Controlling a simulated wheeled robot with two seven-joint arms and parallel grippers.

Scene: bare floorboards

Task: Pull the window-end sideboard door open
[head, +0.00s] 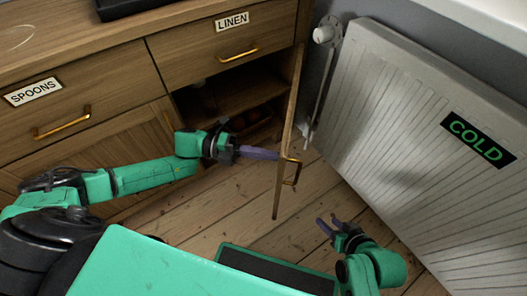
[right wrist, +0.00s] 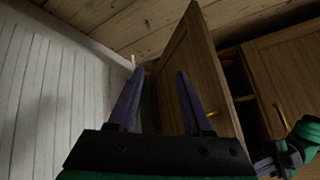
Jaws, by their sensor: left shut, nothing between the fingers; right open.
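The right-hand sideboard door (head: 285,150), beside the radiator, stands swung wide open, nearly edge-on in the head view. Its brass handle (head: 292,172) is on the outer face, towards the radiator. My left gripper (head: 276,155) is shut and empty, with its purple fingertips at the inner face of the door; I cannot tell whether they touch. My right gripper (head: 325,224) is open and empty, low over the floor, on the outer side of the door and apart from it. In the right wrist view the door (right wrist: 192,70) rises beyond the open fingers (right wrist: 157,75).
The sideboard has a LINEN drawer (head: 222,48) above the open compartment (head: 235,95) and a SPOONS drawer (head: 60,100) to the left, both shut. A white radiator (head: 400,120) marked COLD stands close at the right. Bare floorboards (head: 300,232) lie below the door.

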